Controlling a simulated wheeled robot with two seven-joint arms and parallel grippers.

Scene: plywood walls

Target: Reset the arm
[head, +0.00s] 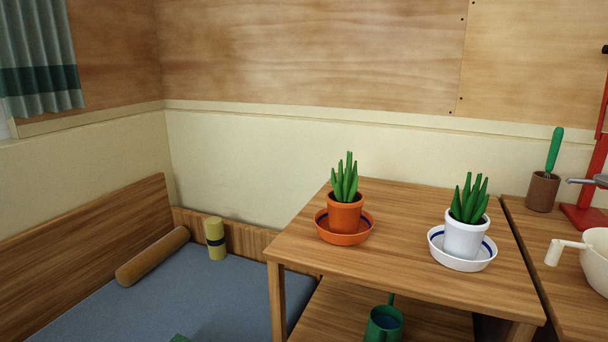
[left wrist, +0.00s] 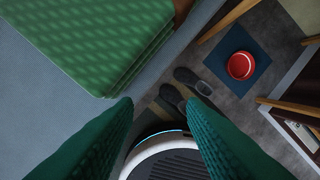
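My left gripper (left wrist: 158,103) shows in the left wrist view as two green textured fingers coming up from the bottom edge. The fingers are wide apart with nothing held between them. They point down over the floor beside the blue bed. Neither gripper and neither arm shows in the head view. My right gripper is in no view.
A wooden table (head: 385,262) holds an orange plant pot (head: 345,214) and a white plant pot (head: 464,236), each on a saucer. A green watering can (head: 383,322) is on its lower shelf. A green cushion (left wrist: 95,40), slippers (left wrist: 185,77) and a red bowl (left wrist: 241,66) lie below.

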